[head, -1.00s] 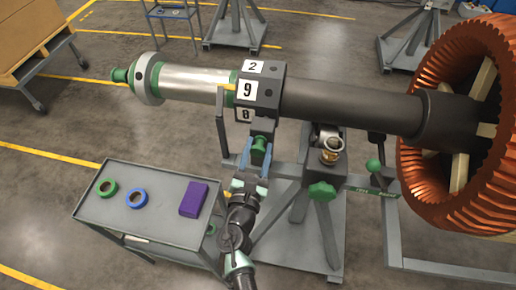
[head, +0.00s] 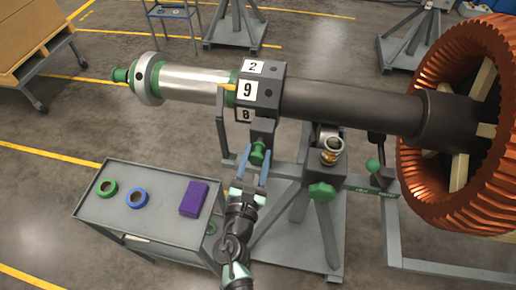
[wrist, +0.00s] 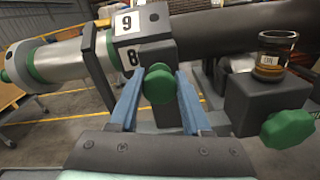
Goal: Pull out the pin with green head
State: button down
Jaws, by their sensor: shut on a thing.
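The pin's green head (head: 257,153) sits below the dark bracket block (head: 263,129) under the numbered collar (head: 258,90). My gripper (head: 256,158) reaches up from below with its two blue fingers on either side of the head, shut on it. In the wrist view the round green head (wrist: 158,84) shows between the blue fingertips (wrist: 158,90), in front of the dark block. The pin's shank is hidden behind its head, so I cannot tell how much of it is still in the block.
A green star knob (head: 321,191) and a brass-and-glass cup (head: 331,152) are on the stand at right. A grey cart (head: 150,210) at lower left holds a green ring, a blue ring and a purple box. A copper-coloured ring (head: 425,190) surrounds the shaft's right end.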

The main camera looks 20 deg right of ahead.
jog(key=shift+v, duration=0.8)
jog(key=shift+w+f, duration=0.1)
jog(key=shift+f, duration=0.05)
jog(key=c, duration=0.6)
grip_release()
jog(key=shift+o, duration=1.2)
